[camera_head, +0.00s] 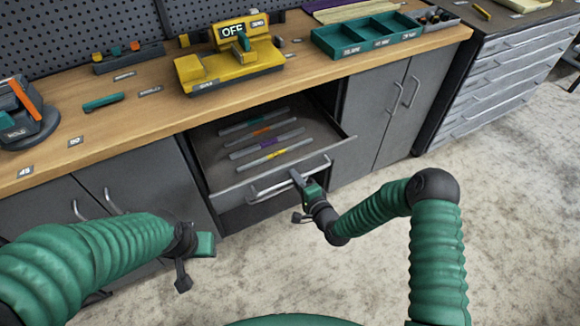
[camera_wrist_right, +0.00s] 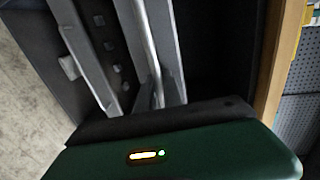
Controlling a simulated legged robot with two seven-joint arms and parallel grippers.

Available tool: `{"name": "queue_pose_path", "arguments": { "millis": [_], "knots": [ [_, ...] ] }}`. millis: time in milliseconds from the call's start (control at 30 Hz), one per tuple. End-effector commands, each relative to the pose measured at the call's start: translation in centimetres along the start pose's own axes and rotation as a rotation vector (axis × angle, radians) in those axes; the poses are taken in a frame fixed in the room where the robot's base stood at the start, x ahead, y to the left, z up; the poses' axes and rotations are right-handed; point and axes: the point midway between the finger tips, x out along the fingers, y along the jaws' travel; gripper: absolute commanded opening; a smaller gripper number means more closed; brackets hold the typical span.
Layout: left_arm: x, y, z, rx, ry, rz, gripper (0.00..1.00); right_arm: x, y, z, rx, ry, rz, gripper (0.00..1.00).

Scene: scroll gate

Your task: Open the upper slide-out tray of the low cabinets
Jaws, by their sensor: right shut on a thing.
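The upper slide-out tray (camera_head: 225,184) of the low cabinets is pulled out from under the workbench. Several coloured bars lie flat inside it. Its front carries a metal bar handle (camera_head: 270,190). My right gripper (camera_head: 298,180) is shut on the handle near its right part. In the right wrist view the handle (camera_wrist_right: 150,45) runs down to the jaws, whose tips are mostly hidden by the gripper body. My left gripper (camera_head: 198,262) hangs empty in front of the left cabinet doors, away from the tray; its jaw opening is unclear.
The wooden benchtop (camera_head: 300,75) holds a yellow device (camera_head: 230,68) with an "OFF" display and a green divided tray (camera_head: 368,35). Closed cabinet doors (camera_head: 385,110) stand right of the tray. A grey drawer chest (camera_head: 500,75) is farther right. The floor (camera_head: 510,200) there is clear.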

Motion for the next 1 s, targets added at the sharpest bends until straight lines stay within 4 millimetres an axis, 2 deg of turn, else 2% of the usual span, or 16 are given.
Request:
{"name": "queue_pose_path", "arguments": {
  "millis": [100,300,500,733,1000],
  "knots": [
    [-1.3,0.0,-0.3,0.0,0.0,0.0,0.36,-3.1,0.6,0.0,0.007,0.001,0.012,0.0],
    [-2.4,0.0,-0.6,-0.001,0.001,0.0,0.36,-8.2,1.7,-0.1,0.006,0.004,0.012,0.0],
    [-3.0,0.0,-0.7,-0.001,0.0,0.0,0.36,-12.1,2.6,0.1,0.006,0.001,0.01,0.0],
    [-3.3,0.0,-0.8,0.0,0.0,0.0,0.36,-14.7,3.2,0.0,0.004,0.0,0.009,0.0],
    [-3.4,0.0,-0.8,0.0,0.0,0.0,0.36,-15.4,3.4,0.0,0.001,0.001,0.008,0.0]
  ]
}}
